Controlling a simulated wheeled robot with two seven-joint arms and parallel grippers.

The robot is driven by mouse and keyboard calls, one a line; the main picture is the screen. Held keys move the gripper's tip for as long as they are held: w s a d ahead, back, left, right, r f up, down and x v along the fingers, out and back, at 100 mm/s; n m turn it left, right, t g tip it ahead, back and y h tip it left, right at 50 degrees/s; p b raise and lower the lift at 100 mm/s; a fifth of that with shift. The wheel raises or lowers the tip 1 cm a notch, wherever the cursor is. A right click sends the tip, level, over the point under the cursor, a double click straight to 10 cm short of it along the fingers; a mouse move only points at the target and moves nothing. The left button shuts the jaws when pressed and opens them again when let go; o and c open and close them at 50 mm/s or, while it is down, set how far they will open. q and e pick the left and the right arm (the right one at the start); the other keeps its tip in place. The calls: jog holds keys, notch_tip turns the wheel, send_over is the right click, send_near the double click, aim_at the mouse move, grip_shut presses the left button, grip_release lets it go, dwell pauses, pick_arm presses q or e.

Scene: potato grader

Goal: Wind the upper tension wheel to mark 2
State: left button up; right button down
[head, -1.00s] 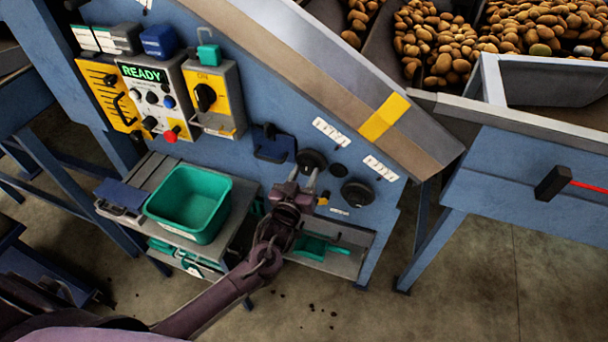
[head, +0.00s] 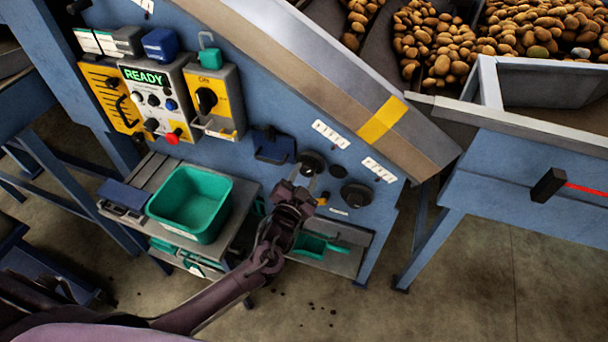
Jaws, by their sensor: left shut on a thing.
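Two dark round wheels sit on the blue machine panel in the head view. The upper tension wheel (head: 311,160) is up and left of the lower wheel (head: 357,195). My left gripper (head: 304,178) comes up from below and is shut on the upper wheel, with its fingers over the wheel's lower part. A white scale strip (head: 330,134) with small marks is above the upper wheel. Its marks are too small to read. Another strip (head: 378,169) is by the lower wheel. My right gripper is out of view.
A control box (head: 156,100) with a READY display and a yellow switch box (head: 213,98) are at upper left. A green bin (head: 191,202) stands on a grey shelf left of my arm. A sloping metal chute (head: 320,70) runs above the wheels.

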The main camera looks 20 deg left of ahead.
pick_arm(q)
jog(key=m+p, duration=0.1)
jog(key=m, duration=0.3)
jog(key=shift+m, duration=0.3)
jog(key=shift+m+p, duration=0.4)
jog(key=shift+m, duration=1.9)
jog(key=o, duration=1)
jog(key=s, duration=0.7)
jog(key=shift+s+a+b, duration=0.1)
jog(key=shift+s+b, duration=0.25)
jog(key=shift+s, duration=0.05)
jog(key=shift+f, duration=0.1)
